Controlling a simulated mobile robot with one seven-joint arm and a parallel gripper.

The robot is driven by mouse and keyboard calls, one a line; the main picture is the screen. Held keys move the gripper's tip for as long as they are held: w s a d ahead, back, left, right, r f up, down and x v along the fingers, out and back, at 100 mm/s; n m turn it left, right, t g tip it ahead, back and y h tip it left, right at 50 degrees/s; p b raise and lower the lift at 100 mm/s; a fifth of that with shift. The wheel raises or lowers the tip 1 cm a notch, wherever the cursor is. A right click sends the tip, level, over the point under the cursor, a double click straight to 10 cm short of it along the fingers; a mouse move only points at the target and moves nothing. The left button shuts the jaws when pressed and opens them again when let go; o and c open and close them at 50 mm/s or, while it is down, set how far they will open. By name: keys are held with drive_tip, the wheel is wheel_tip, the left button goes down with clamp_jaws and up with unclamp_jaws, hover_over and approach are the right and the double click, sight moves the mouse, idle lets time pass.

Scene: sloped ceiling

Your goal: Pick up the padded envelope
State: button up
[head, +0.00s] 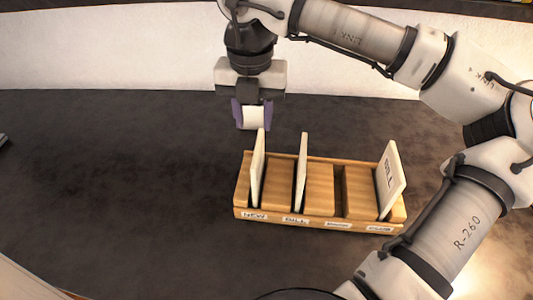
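A wooden sorter (318,215) stands on the dark table with upright pieces in its slots. A thin cream piece (257,170) stands in the left slot, a similar one (301,172) in the second, and a wider one marked BILL (390,180) leans at the right end. I cannot tell which of them, if any, is the padded envelope. My gripper (252,117) points down above and behind the sorter's left end. Its purple fingers are apart, with a whitish piece showing between them. I cannot tell whether that piece is held or part of my gripper.
The dark tabletop (120,190) is clear to the left of the sorter. A pale wall (120,50) runs along the back. A small grey object (3,140) is cut off at the left edge. My arm spans the right side, close to the sorter's right end.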

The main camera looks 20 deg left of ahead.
sight(258, 163)
drive_tip(key=shift+w+f, duration=0.1)
drive_tip(key=shift+f, duration=0.25)
drive_tip(key=f, duration=0.3)
drive_tip(key=f+p, duration=0.1)
drive_tip(key=f, duration=0.3)
drive_tip(key=shift+s+f, duration=0.2)
drive_tip(key=shift+f, duration=0.1)
drive_tip(key=shift+w+d+f+p, duration=0.15)
drive_tip(key=shift+f+p, duration=0.5)
drive_tip(key=shift+f, duration=0.7)
drive_tip(key=shift+w+d+f+p, duration=0.1)
drive_tip(key=shift+f+p, duration=0.5)
drive_tip(key=shift+f, duration=0.7)
drive_tip(key=shift+c, duration=0.3)
clamp_jaws()
